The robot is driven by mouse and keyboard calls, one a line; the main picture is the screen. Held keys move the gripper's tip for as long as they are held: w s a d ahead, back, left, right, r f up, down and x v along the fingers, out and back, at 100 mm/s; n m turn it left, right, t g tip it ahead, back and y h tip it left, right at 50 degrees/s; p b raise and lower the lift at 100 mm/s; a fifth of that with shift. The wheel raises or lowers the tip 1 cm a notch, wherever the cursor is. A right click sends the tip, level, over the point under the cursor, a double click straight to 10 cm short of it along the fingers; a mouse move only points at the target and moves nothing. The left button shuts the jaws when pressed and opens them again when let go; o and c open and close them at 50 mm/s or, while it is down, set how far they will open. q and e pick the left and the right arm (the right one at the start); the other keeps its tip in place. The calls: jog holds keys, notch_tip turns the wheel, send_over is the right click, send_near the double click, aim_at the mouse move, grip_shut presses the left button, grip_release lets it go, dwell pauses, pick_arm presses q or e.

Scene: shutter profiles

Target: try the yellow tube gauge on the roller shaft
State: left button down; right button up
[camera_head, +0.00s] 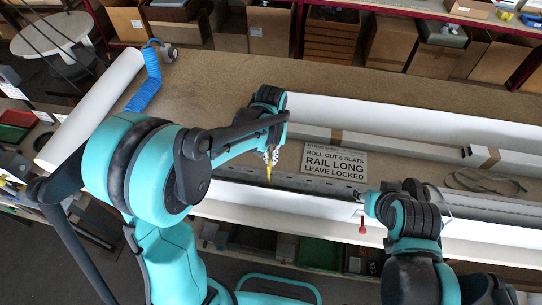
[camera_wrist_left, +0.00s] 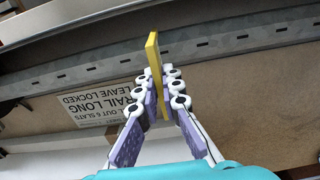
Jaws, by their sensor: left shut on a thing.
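My left gripper (camera_head: 270,156) is above the bench, beside the printed sign. In the left wrist view its fingers (camera_wrist_left: 164,92) are shut on the yellow tube gauge (camera_wrist_left: 154,62), which shows as a flat yellow strip sticking out past the fingertips. In the head view the gauge (camera_head: 269,173) points down over the slotted grey rail (camera_head: 310,185); I cannot tell whether it touches. Long white profiles lie along the bench, one at the back (camera_head: 400,118) and one at the front (camera_head: 290,212). I cannot tell which part is the roller shaft. My right gripper (camera_head: 366,205) is at the front profile, its fingers unclear.
The sign (camera_head: 334,161) reads "RAIL LONG LEAVE LOCKED". A red knob (camera_head: 362,229) hangs by my right gripper. A white roll (camera_head: 90,108) and blue coiled hose (camera_head: 147,82) lie at left. Cardboard boxes (camera_head: 388,40) stand on shelves behind. The bench top (camera_head: 225,80) is bare at back left.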

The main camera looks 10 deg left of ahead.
pick_arm(q)
jog(key=shift+f+b, duration=2.55)
jog(key=shift+f, duration=0.5)
jog(key=shift+r, duration=0.15)
dwell(0.9)
jog(key=shift+r+p, duration=4)
jog(key=shift+r, duration=1.4)
